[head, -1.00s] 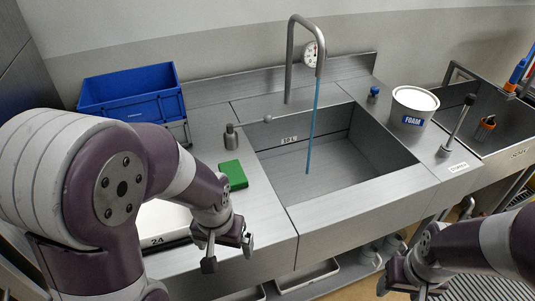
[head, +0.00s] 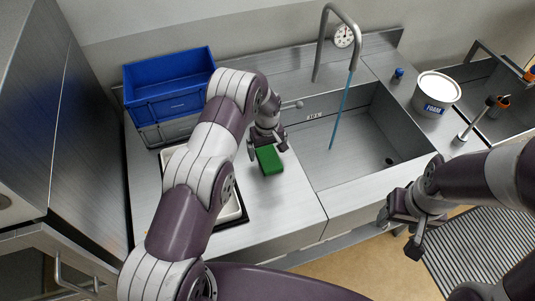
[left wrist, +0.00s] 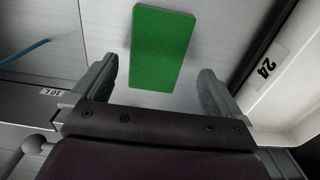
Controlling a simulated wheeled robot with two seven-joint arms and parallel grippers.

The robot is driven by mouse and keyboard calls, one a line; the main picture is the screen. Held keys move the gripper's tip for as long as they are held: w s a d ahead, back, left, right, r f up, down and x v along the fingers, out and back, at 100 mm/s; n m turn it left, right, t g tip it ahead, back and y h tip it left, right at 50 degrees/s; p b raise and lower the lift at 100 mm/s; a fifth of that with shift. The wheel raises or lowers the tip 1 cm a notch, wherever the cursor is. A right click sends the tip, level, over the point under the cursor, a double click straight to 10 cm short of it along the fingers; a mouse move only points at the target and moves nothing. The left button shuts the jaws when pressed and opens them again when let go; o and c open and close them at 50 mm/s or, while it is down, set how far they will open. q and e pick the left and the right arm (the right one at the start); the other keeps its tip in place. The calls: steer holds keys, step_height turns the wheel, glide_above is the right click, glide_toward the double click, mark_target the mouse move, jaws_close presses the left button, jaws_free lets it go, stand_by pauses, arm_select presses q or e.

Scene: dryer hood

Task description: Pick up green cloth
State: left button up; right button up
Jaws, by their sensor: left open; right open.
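The green cloth (head: 269,160) is a flat rectangular block shape lying on the steel counter left of the sink. It also shows in the left wrist view (left wrist: 160,48), just beyond and between my fingertips. My left gripper (head: 267,147) is open and empty at the cloth's far edge; in the left wrist view its two fingers (left wrist: 157,82) stand apart with the cloth's near end in the gap. I cannot tell the exact height above the counter. My right gripper (head: 400,228) is open and empty in front of the sink, away from the cloth.
A sink (head: 350,175) with a tall faucet (head: 319,45) and a blue stream is right of the cloth. A blue crate (head: 170,90) stands at back left. A FOAM tub (head: 437,92) stands right.

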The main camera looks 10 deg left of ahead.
mark_target(269, 159)
arm_select(q)
steer(key=shift+w+d+f+p, duration=0.1)
steer(key=shift+d+f+p, duration=0.15)
steer(key=shift+f, duration=0.35)
steer(key=shift+w+d+f+p, duration=0.1)
steer(key=shift+f+p, duration=0.1)
steer(key=shift+f, duration=0.35)
steer(key=shift+s+d+f, duration=0.15)
steer(key=shift+s+f, duration=0.05)
steer(key=shift+s, duration=0.15)
steer(key=shift+a, duration=0.25)
steer(key=c, duration=0.4)
steer(key=shift+w+f, duration=0.1)
steer(key=shift+w, duration=0.1)
steer(key=c, duration=0.7)
steer(key=shift+s+d, duration=0.1)
arm_select(e)
steer(key=shift+s+d+r, duration=0.1)
steer(key=shift+d+r, duration=0.1)
steer(key=shift+r, duration=0.25)
steer(key=shift+s+d+r, duration=0.1)
steer(key=shift+d+r, duration=0.1)
steer(key=shift+r, duration=0.25)
